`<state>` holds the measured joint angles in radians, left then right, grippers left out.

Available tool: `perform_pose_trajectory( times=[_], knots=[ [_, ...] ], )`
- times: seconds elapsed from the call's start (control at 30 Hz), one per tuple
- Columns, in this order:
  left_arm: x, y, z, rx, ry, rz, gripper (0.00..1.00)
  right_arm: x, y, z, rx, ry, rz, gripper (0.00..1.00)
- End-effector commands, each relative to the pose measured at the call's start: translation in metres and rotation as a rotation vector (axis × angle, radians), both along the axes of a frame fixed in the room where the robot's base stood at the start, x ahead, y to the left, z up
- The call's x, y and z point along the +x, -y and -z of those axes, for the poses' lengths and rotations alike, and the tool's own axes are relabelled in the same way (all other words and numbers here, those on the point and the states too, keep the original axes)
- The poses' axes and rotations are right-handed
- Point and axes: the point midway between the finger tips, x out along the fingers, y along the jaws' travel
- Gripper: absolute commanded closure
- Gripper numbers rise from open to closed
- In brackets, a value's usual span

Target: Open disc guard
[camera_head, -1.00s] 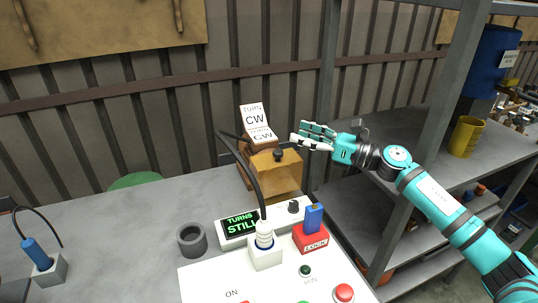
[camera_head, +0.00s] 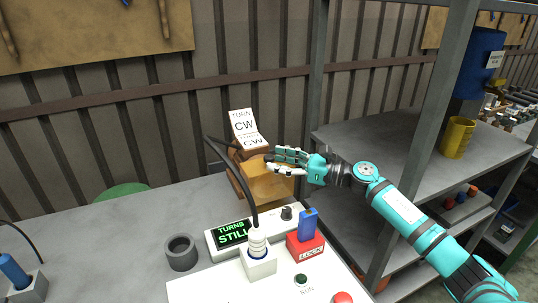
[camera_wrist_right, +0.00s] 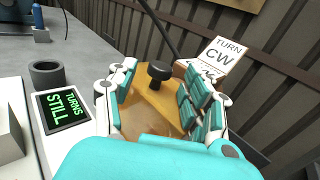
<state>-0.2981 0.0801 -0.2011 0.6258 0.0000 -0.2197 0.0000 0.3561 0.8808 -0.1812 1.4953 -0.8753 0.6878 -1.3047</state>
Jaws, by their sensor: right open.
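The disc guard (camera_head: 268,187) is an amber box-like cover on the machine at the back of the bench. It looks closed. Its black knob (camera_wrist_right: 159,72) shows in the right wrist view, standing on top of the amber guard (camera_wrist_right: 150,108). In the wrist view the right gripper (camera_wrist_right: 162,88) is open, with fingers on both sides of the knob and visible gaps. My left gripper is not in view.
A white "TURN CW" sign (camera_head: 243,124) stands behind the guard, near a black cable. In front are a display reading "TURNS STILL" (camera_head: 233,233), a plugged socket (camera_head: 259,262), a red LOCK block (camera_head: 305,246) and a grey ring (camera_head: 181,252). Shelves (camera_head: 395,155) stand to the right.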

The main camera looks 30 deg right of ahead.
Motion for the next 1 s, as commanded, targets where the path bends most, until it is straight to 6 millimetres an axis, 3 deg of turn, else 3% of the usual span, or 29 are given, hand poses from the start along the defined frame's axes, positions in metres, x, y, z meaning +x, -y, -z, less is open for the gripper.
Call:
perform_pose_trajectory(
  times=[0.2,0.57,0.97,1.0],
  knots=[
    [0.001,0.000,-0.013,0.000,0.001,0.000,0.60,0.020,-0.018,-0.002,0.001,0.001,-0.001,0.49],
    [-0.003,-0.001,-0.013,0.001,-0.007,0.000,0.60,0.024,-0.022,0.000,-0.001,0.001,-0.001,0.49],
    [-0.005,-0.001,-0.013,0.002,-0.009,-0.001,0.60,0.024,-0.021,0.000,-0.001,0.001,0.000,0.99],
    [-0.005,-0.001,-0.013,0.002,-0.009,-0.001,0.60,0.024,-0.021,0.000,-0.001,0.001,0.000,1.00]
  ],
)
